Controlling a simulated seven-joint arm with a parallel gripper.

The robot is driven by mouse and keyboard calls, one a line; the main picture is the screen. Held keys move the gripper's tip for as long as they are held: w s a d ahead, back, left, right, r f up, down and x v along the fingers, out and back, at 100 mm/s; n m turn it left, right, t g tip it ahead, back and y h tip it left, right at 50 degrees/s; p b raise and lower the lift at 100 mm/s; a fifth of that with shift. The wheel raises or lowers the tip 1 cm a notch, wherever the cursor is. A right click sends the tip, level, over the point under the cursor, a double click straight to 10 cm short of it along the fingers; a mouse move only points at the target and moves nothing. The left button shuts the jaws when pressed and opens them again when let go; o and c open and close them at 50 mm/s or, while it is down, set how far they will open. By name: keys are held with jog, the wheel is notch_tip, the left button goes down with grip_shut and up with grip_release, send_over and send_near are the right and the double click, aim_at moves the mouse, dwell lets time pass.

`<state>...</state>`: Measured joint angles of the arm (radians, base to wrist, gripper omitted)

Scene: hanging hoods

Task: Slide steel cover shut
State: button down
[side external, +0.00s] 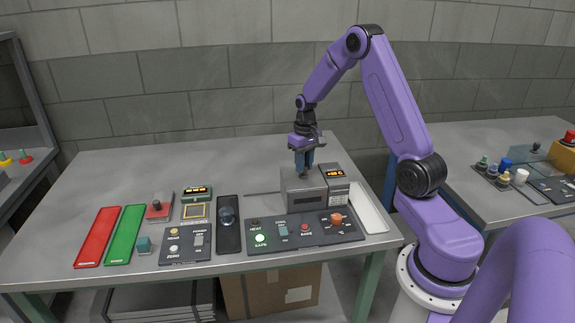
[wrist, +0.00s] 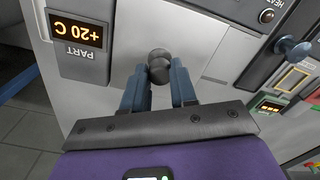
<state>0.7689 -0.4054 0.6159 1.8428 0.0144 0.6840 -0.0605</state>
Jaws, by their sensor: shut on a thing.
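The steel cover (side external: 302,191) is a grey box-like hood at the right of the bench, beside a unit with a lit display (side external: 335,173). It also shows as a pale plate (wrist: 205,45) in the wrist view. A dark round knob (wrist: 159,62) stands on it. My gripper (side external: 304,172) points down from above, and its blue fingers (wrist: 159,80) are shut on the knob, one on each side. The fingers partly hide the knob in the side view. What lies under the cover cannot be seen.
A dark control panel (side external: 290,240) with a lit green button and an orange knob lies in front of the cover. A white tray (side external: 368,208) lies to its right. Red (side external: 98,237) and green (side external: 125,235) trays lie at left. The back left bench is clear.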

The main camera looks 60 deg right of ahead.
jog(key=shift+s+d, duration=0.15)
jog(key=shift+d, duration=0.1)
jog(key=c, duration=0.9)
grip_release()
jog(key=shift+a+r, duration=0.1)
jog(key=shift+r, duration=0.3)
notch_tip(320, 180, up, 17)
jog(key=shift+f, duration=0.15)
